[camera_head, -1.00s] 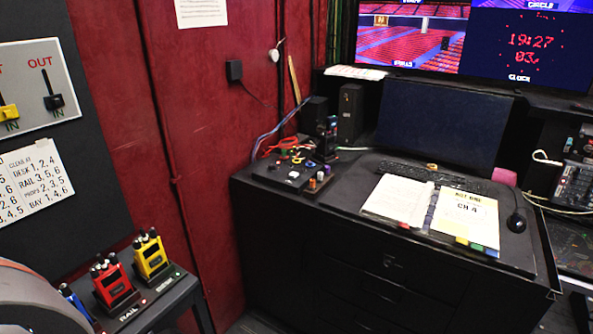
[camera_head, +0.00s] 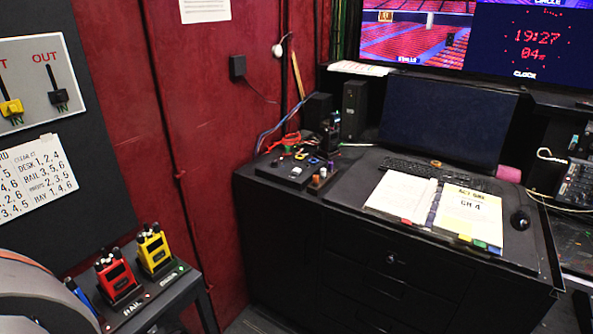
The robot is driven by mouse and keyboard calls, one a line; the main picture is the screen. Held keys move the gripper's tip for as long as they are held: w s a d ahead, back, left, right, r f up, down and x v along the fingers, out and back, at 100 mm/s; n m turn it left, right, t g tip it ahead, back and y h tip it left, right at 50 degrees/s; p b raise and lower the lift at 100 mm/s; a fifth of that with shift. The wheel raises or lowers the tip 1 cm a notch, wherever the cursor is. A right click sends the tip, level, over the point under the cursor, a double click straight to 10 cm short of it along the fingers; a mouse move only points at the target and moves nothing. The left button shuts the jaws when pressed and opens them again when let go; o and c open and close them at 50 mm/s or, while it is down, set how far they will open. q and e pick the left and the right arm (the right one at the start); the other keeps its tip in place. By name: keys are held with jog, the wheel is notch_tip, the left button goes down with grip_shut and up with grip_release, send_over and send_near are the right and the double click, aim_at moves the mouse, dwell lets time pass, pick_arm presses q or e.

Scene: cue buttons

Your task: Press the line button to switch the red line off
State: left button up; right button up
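A dark control box (camera_head: 284,175) with several small coloured caps or knobs lies on the left end of the black desk (camera_head: 262,203). A small block with orange and purple pegs (camera_head: 318,180) stands at its right front. The box is too small in view to tell which part, if any, is the line button. I cannot make out a lit red line lamp. Neither of my grippers shows in the view, and both are apart from everything visible on the desk top.
A red radio (camera_head: 117,280) and a yellow radio (camera_head: 154,250) stand on a dark stand at lower left. A wall panel (camera_head: 35,85) has yellow and black levers. An open binder (camera_head: 438,207), a keyboard, a mouse (camera_head: 520,220) and a dark monitor (camera_head: 448,118) occupy the desk.

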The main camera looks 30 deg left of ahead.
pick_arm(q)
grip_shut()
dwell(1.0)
